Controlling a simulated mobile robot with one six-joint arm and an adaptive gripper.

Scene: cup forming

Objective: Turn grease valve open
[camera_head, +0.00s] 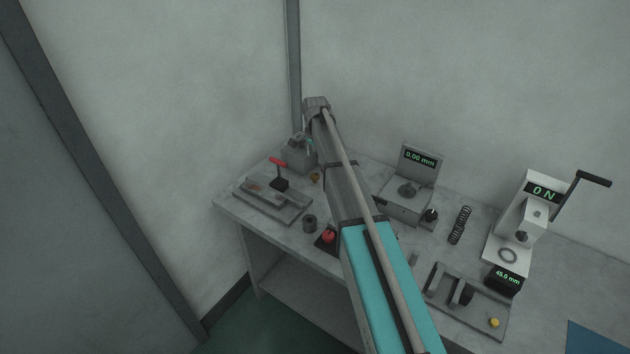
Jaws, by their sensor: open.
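A small red T-shaped handle (278,162) stands upright on a black block (280,184) at the left end of the bench. It may be the grease valve's lever, but I cannot tell from this view. Behind it, a grey box (297,157) with small dark and green parts on top stands in the back left corner. These parts are too small to read as open or closed. My arm crosses the middle of the picture, well above the bench, and hides part of it. My gripper does not show.
The bench (225,200) holds a gauge reading 0.00 mm (418,160), a black spring (460,225), a lever press (520,220) and a fixture with a yellow knob (494,322). A red button (327,237) and a dark cylinder (309,222) are near the front. Walls close off the back.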

